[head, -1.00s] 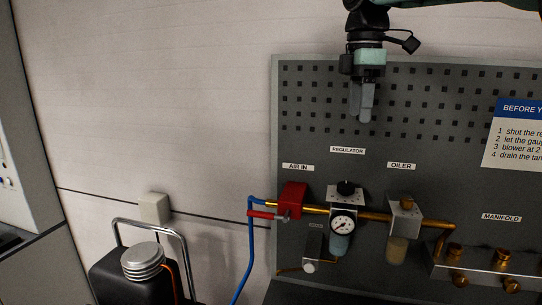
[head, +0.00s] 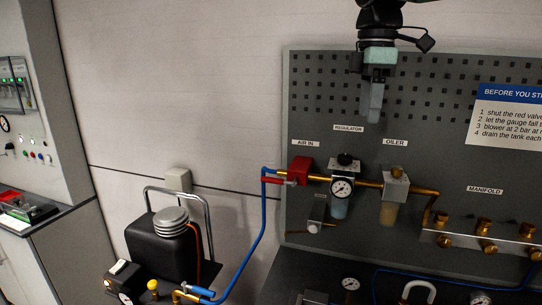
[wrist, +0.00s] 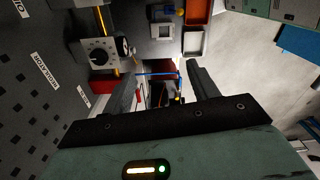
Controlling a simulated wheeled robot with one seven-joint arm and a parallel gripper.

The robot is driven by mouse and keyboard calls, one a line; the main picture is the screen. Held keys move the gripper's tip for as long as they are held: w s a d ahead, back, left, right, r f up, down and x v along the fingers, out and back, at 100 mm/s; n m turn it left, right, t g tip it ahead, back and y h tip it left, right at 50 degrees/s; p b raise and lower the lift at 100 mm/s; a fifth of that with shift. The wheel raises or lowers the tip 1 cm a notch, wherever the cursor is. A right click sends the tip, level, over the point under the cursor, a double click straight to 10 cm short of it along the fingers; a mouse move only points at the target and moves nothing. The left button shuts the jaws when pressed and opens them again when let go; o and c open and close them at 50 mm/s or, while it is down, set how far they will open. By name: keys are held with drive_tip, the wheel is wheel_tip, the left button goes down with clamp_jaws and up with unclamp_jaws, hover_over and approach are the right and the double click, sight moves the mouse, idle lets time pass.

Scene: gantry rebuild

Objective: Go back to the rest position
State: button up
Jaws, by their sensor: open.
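My gripper (head: 371,101) hangs from my arm at the top of the head view, fingers pointing down, in front of the grey perforated panel (head: 440,95). In the wrist view my gripper (wrist: 163,88) shows its two dark fingers spread apart with nothing between them. The fingers are clear of the red valve (head: 300,170) and the regulator with its round gauge (head: 342,187), which sit lower on the panel. The rest of my arm is cut off by the top edge of the head view.
A black tank (head: 160,242) with a metal handle stands lower left, joined by a blue hose (head: 257,225). A control cabinet (head: 38,130) is far left.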

drive_tip(key=s+a+f+m+b, duration=0.2)
drive_tip(key=s+a+f+b, duration=0.15)
drive_tip(key=s+f, duration=0.45)
drive_tip(key=s+a+f+m+b, duration=0.1)
drive_tip(key=s+a+f+b, duration=0.3)
drive_tip(key=f, duration=0.6)
drive_tip(key=s+d+f+m+b, duration=0.2)
drive_tip(key=s+f+m+b, duration=0.3)
drive_tip(key=s+f, duration=1.4)
drive_tip(key=shift+s+d+f+m, duration=0.15)
drive_tip(key=shift+s+d+m, duration=0.15)
drive_tip(key=shift+s, duration=0.4)
